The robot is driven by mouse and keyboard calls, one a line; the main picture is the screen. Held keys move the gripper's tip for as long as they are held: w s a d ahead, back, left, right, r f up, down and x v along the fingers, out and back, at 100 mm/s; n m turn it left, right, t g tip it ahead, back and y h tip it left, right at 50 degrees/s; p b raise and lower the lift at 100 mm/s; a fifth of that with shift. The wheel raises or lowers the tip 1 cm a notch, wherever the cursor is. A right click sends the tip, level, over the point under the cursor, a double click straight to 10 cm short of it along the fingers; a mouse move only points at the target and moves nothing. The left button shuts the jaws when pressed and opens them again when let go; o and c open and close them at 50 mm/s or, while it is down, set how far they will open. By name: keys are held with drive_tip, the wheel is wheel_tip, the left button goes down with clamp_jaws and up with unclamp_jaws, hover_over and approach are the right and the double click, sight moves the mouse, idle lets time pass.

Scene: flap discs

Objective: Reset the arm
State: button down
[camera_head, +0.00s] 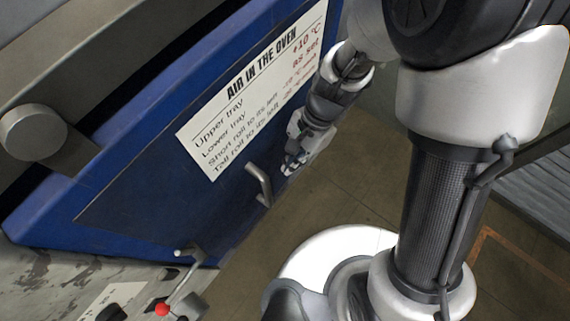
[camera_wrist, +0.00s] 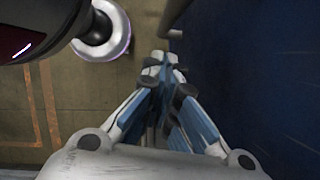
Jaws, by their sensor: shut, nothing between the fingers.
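My gripper (camera_head: 293,162) hangs at the end of my arm, close to the front of the blue oven door (camera_head: 140,185). In the wrist view my gripper (camera_wrist: 162,68) has its fingers together with nothing between them. The door's grey handle (camera_head: 262,185) is just left of the fingertips in the head view. Part of what looks like that handle shows beyond the fingertips in the wrist view (camera_wrist: 174,33). I cannot tell whether the fingers touch it.
A white sign (camera_head: 255,85) headed "AIR IN THE OVEN" is on the door. A red knob (camera_head: 162,309) and a lever are at the lower left. A round grey knob (camera_head: 33,132) sticks out at the upper left. Bare floor (camera_head: 345,190) lies right of the door.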

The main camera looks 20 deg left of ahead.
drive_tip(key=p+v, duration=0.1)
drive_tip(key=v, duration=0.8)
drive_tip(key=shift+r+p, duration=0.35)
drive_tip(key=shift+r, duration=0.1)
drive_tip(key=shift+w, duration=0.15)
drive_tip(key=s+d+r+n+t+b, duration=0.1)
drive_tip(key=s+d+n+t+b, duration=0.1)
drive_tip(key=d+b, duration=0.2)
drive_tip(key=s+d+r+n+t+h+b, duration=0.1)
drive_tip(key=s+d+r+n+t+b, duration=0.1)
drive_tip(key=d, duration=0.7)
drive_tip(key=s+d+r+n+t+h+b, duration=0.1)
drive_tip(key=s+d+r+n+t+b, duration=0.1)
drive_tip(key=d+t+b, duration=0.2)
drive_tip(key=d+b, duration=0.2)
drive_tip(key=d, duration=0.1)
drive_tip(key=shift+s+b, duration=0.2)
drive_tip(key=shift+b, duration=0.15)
drive_tip(key=shift+s+a, duration=0.1)
drive_tip(key=shift+a, duration=0.1)
